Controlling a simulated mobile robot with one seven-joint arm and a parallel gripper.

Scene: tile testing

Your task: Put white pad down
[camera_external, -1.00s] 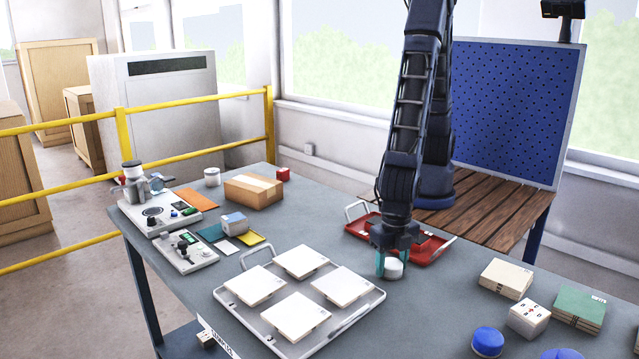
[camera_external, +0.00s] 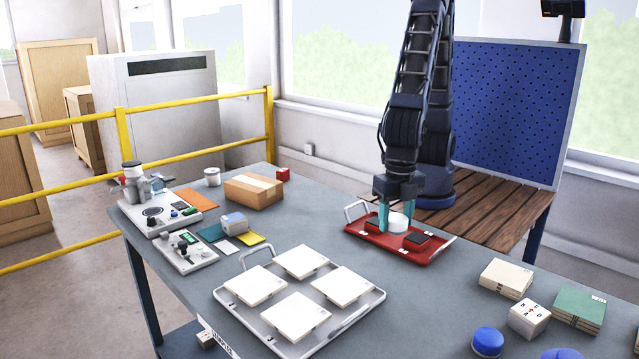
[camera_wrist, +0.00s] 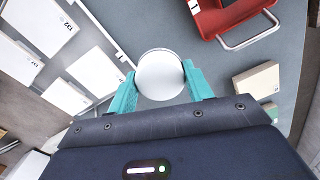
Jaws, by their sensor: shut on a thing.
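The round white pad (camera_external: 399,222) is between the teal fingers of my gripper (camera_external: 392,218). In the external view it appears in front of the red tray (camera_external: 430,257). In the wrist view the pad (camera_wrist: 161,75) fills the gap between both fingertips of my gripper (camera_wrist: 160,84), with grey tabletop (camera_wrist: 178,28) around it. The red tray (camera_wrist: 228,18) lies to its upper right there, so the pad seems held above the table beside that tray. Its exact height cannot be told.
A silver tray (camera_external: 372,306) with several white tiles (camera_external: 306,261) lies to the left on the grey table. Dark pads (camera_external: 417,238) sit in the red tray. Tile stacks (camera_external: 506,278) and blue round items (camera_external: 487,341) stand at the right. Bare table lies between them.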

